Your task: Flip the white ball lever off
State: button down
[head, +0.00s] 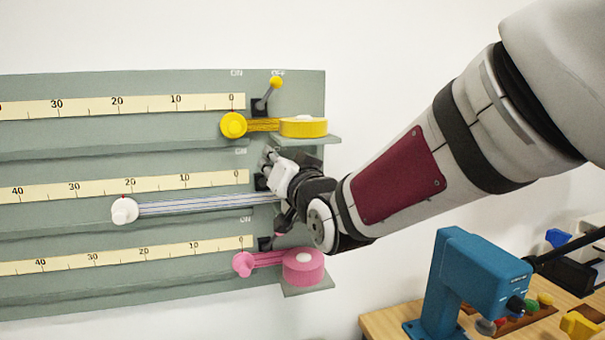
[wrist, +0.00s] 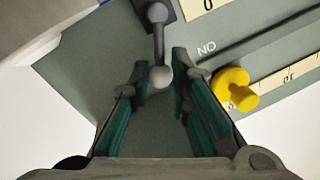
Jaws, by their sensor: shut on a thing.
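The white ball lever (wrist: 160,77) shows in the wrist view, with a pale ball on a grey stem rising from a dark base. My gripper (wrist: 161,72) is shut on the ball, one finger on each side. The stem leans a little away from the ON label (wrist: 206,48). Its OFF label is not in view. In the head view my gripper (head: 276,170) is at the right end of the middle row and hides most of this lever.
The yellow lever (head: 268,92) above leans right toward OFF. A yellow tape reel (head: 303,127) sits on a ledge close above my gripper, and a pink reel (head: 303,266) below. A white knob (head: 124,211) ends the striped middle band. A blue device (head: 470,280) stands lower right.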

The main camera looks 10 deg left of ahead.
jog(key=shift+w+d+f+m+b, duration=0.15)
jog(key=shift+d+f+m+b, duration=0.05)
jog(key=shift+m+b, duration=0.45)
jog(key=shift+w+d+f+m+b, duration=0.1)
jog(key=shift+d+f+m+b, duration=0.1)
jog(key=shift+m+b, duration=0.45)
jog(key=c, duration=1.5)
grip_release()
jog(key=shift+o, duration=0.2)
jog(key=v, duration=1.2)
jog(key=shift+s, duration=0.1)
